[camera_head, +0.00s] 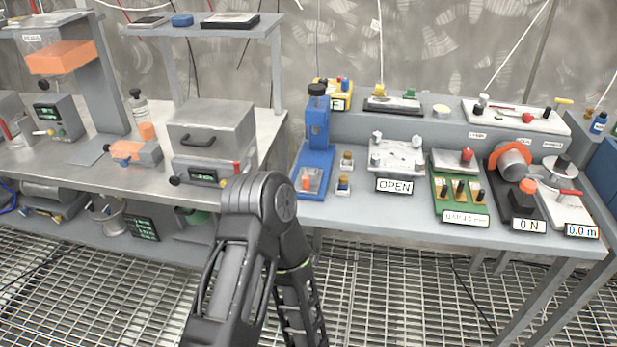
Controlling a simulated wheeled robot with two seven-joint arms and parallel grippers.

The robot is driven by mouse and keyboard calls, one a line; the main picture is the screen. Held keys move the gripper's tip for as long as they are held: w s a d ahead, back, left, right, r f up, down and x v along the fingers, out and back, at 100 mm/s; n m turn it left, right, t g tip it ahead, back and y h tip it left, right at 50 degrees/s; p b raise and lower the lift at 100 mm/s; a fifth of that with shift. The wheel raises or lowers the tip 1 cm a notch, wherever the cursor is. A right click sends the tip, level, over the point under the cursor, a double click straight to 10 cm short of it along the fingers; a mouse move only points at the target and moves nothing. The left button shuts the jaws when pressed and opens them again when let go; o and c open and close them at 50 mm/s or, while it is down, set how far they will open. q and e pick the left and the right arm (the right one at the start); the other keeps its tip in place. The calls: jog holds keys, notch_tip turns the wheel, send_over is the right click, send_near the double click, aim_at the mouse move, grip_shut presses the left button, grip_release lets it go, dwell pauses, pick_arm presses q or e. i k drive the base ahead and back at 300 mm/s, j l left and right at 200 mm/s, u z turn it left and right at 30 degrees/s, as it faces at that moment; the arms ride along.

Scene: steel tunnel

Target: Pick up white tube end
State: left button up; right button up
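I cannot make out a white tube end for certain. Thin white lines (521,43) run down the back wall at the upper right, and another hangs above the right bench (381,38); whether either is the tube is unclear. A white unit with a red handle (568,192) stands at the right bench's right end, by a "0.0 m" display (581,231). One of my dark arms rises from the bottom centre, bent at a joint in front of the left bench. No gripper fingers show, and I cannot tell which arm this is.
The left bench (75,168) carries a grey box with a handle (211,130) and a shelf above. The right bench (345,213) holds a blue press (318,130), a plate marked OPEN (397,156) and a green board (459,189). Grating floor (400,300) lies open in front.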

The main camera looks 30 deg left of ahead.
aim_at(347, 156)
jog(key=u, duration=1.9)
jog(key=i+l, duration=0.1)
jog(key=i, duration=0.2)
jog(key=i+l, duration=0.15)
jog(key=i, duration=0.1)
